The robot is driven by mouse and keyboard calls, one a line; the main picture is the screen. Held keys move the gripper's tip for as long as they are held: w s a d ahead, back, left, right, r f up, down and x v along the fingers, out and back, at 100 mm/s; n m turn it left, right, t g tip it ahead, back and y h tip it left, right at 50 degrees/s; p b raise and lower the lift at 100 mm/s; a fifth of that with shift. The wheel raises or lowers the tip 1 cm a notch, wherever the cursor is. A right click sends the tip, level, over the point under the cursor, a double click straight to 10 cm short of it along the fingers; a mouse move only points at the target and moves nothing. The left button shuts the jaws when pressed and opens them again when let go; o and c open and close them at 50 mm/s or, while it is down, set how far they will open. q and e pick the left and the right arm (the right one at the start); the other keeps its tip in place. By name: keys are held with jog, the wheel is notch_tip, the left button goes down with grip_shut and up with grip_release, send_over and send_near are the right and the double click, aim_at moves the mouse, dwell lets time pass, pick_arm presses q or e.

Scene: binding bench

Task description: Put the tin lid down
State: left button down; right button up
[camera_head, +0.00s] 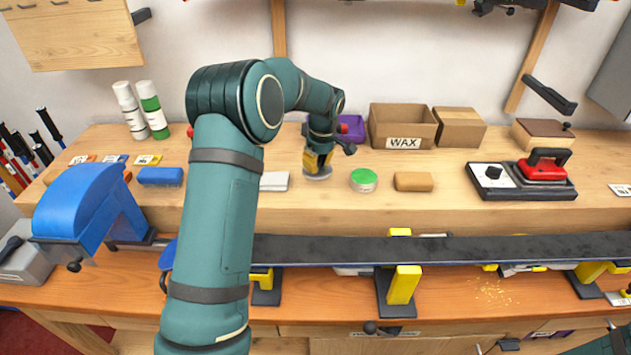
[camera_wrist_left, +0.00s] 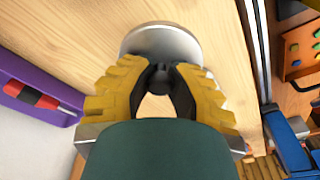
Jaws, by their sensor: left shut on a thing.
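The tin lid (camera_head: 318,174) is a round silver disc with a small dark knob. It is at the raised wooden shelf, left of the green-topped tin; I cannot tell whether it touches the wood. My left gripper (camera_head: 318,160) is above it, pointing down, shut on its knob. In the left wrist view the lid (camera_wrist_left: 160,38) shows beyond the yellow fingertips of the gripper (camera_wrist_left: 161,78), with wood behind it. Part of the lid is hidden by the fingers. Only a piece of my right arm shows at the lower right; its gripper is out of view.
A green-topped tin (camera_head: 364,179) and a tan block (camera_head: 413,181) are right of the lid, a white cloth (camera_head: 274,181) left. Behind are a purple bin (camera_head: 352,129) and the WAX box (camera_head: 401,124). Bare wood lies in front, before the shelf edge.

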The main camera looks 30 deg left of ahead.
aim_at(315, 184)
pick_arm(q)
jog(key=shift+a+f+b, duration=0.1)
jog(key=shift+f+b, duration=0.25)
jog(key=shift+f, duration=2.45)
jog(key=shift+f, duration=0.15)
jog(key=c, duration=1)
grip_release()
jog(key=shift+o, duration=0.2)
jog(key=shift+r, duration=0.25)
jog(key=r, duration=0.4)
jog(key=d+r+p, duration=0.1)
jog(key=r, duration=0.6)
jog(key=shift+s+d+r+p, duration=0.25)
jog(key=shift+d+r+p, duration=0.05)
jog(key=shift+d+r, duration=0.1)
